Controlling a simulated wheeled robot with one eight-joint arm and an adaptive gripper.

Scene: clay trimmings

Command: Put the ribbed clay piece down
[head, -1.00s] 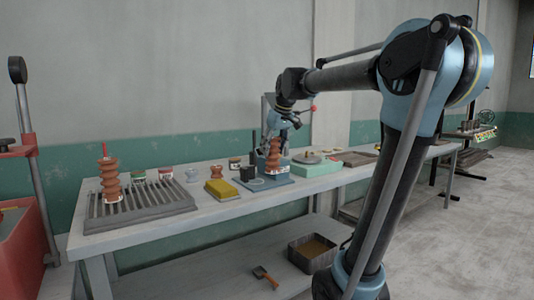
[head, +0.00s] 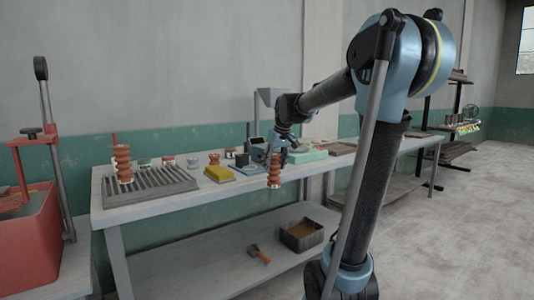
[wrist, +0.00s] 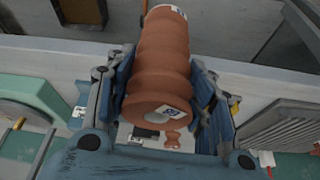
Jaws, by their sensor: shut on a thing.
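The ribbed clay piece (head: 274,172) is reddish brown, stacked in rounded rings, and hangs upright in my gripper (head: 277,153). In the head view it shows over the table's front edge, with its lower end against the view of the shelf below. The wrist view shows the piece (wrist: 163,45) between the two blue fingers of my gripper (wrist: 165,75), which are shut on its sides. A white label is on its near end. A similar ribbed piece (head: 123,163) stands on the grey slatted rack (head: 150,187) at the table's left.
The long grey table (head: 215,193) holds a yellow block (head: 219,173), small cups and jars, and a pale green item (head: 306,155) at the right. A box (head: 301,236) and a brush-like tool (head: 260,254) lie on the lower shelf. A red machine (head: 30,235) stands left.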

